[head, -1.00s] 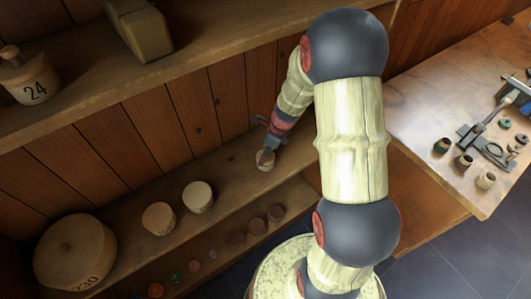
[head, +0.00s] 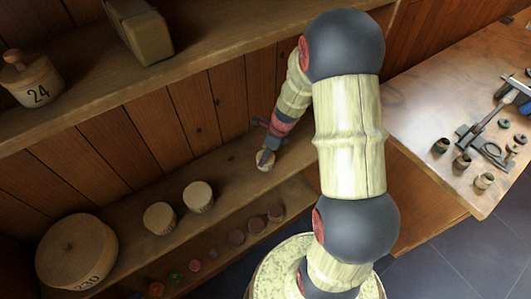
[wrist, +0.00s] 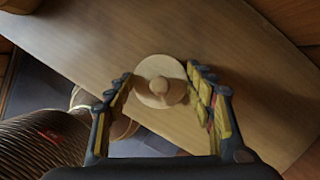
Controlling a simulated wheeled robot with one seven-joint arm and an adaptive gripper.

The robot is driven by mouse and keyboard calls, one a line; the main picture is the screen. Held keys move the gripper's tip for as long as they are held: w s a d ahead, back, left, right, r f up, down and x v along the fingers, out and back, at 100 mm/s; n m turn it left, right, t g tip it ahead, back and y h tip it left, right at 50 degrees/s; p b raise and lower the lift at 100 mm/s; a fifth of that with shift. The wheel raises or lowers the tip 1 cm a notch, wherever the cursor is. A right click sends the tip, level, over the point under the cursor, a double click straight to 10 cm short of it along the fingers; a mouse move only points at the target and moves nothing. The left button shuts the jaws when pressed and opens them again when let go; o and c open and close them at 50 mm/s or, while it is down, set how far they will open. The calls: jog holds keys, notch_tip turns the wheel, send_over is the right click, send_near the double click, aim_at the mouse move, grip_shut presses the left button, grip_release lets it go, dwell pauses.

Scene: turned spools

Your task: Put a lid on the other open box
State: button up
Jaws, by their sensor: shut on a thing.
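My gripper (head: 268,153) is low over the right part of the middle shelf. In the wrist view its fingers (wrist: 160,76) close on the rim of a pale round wooden lid with a central knob (wrist: 160,84). In the head view a small pale round piece (head: 265,163) shows at the fingertips, partly covered by them. I cannot tell whether the lid sits on a box or what is beneath it. Two pale round boxes stand further left on the shelf, one nearer (head: 159,218) and one beside it (head: 197,196). I cannot tell whether their tops are lids.
A large round box marked 230 (head: 76,251) stands at the shelf's left end. A knobbed box marked 24 (head: 33,82) and a block-like object (head: 139,30) are on the upper shelf. Small coloured pieces line the lower ledge. A workbench (head: 425,125) with tools is at right.

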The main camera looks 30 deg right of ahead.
dwell(0.3)
jog(key=o, duration=0.9)
jog(key=o, duration=0.5)
jog(key=shift+r+p, duration=0.85)
jog(key=shift+p, duration=0.15)
dwell(0.3)
jog(key=shift+r+p, duration=3.4)
jog(key=shift+p, duration=0.15)
